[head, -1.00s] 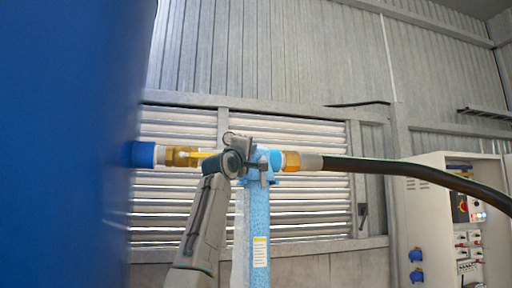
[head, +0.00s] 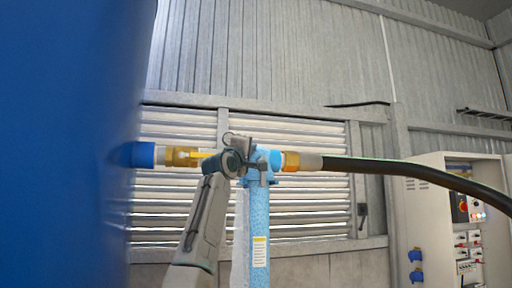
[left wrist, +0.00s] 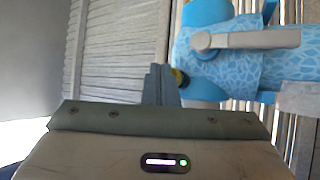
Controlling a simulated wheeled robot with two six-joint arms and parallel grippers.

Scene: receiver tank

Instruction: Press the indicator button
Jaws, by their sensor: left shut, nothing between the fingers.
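A light blue patterned filter-like unit (head: 259,222) stands upright on the pipe line, with a yellow label on its body. In the left wrist view the same blue unit (left wrist: 245,50) fills the upper right. A small round part with a yellow rim and dark middle (left wrist: 180,77) sits at its edge; it may be the indicator button. My left gripper (left wrist: 160,80) is shut and empty, its tips right beside this round part; contact cannot be told. In the head view the left gripper (head: 242,146) is at the unit's upper left, partly hidden by its own wrist. My right gripper is not in view.
A big blue tank (head: 65,150) fills the left. Brass fittings (head: 182,156) join it to the unit. A thick black hose (head: 400,169) runs right. A grey-white control cabinet (head: 430,220) stands at the right. A louvred wall (head: 310,215) lies behind.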

